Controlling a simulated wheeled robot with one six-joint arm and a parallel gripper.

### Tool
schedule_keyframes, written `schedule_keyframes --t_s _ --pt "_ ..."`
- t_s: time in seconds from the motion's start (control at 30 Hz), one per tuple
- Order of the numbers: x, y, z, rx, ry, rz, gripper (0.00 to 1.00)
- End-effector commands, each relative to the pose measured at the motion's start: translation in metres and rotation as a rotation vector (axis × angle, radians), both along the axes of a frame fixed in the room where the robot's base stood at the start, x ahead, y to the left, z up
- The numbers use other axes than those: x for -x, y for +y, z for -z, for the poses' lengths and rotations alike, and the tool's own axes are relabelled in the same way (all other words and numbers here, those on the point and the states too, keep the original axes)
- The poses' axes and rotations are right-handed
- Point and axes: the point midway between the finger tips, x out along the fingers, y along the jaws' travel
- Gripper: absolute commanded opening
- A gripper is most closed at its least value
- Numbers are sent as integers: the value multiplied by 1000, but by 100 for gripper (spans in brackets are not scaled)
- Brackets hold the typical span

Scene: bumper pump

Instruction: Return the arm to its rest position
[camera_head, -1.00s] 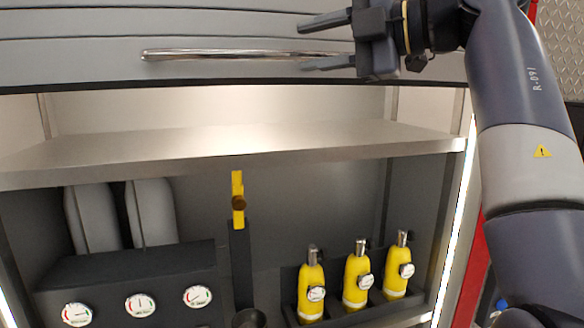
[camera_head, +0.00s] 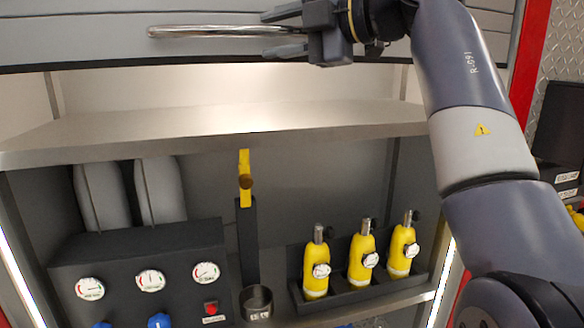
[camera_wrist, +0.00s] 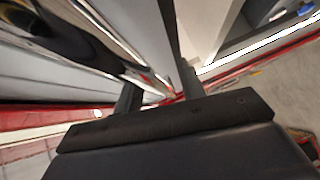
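My gripper (camera_head: 267,34) is at the top of the head view, in front of the grey shutter (camera_head: 90,50). Its two fingers are spread apart, one above and one below the chrome handle bar (camera_head: 210,31) of the shutter. In the wrist view the bar (camera_wrist: 125,45) runs between the two open fingers (camera_wrist: 160,88). No grip on the bar shows; whether a finger touches it I cannot tell. My arm reaches in from the right side of the head view.
Below the raised shutter is an open compartment with a metal shelf (camera_head: 240,115). Under it stand a gauge panel (camera_head: 120,260), a yellow-topped lever (camera_head: 245,180), a metal cup (camera_head: 256,303) and yellow bottles (camera_head: 316,270) in a rack. A red frame post (camera_head: 528,60) stands at right.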

Motion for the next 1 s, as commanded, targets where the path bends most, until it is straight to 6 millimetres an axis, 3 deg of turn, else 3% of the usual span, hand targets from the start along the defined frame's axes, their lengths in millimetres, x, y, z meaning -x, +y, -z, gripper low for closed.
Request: schedule_keyframes --t_s 0.37,1.0 --pt "10 -17 -6 0 -1 4 38" --pt "50 -92 -18 -1 -1 4 38"
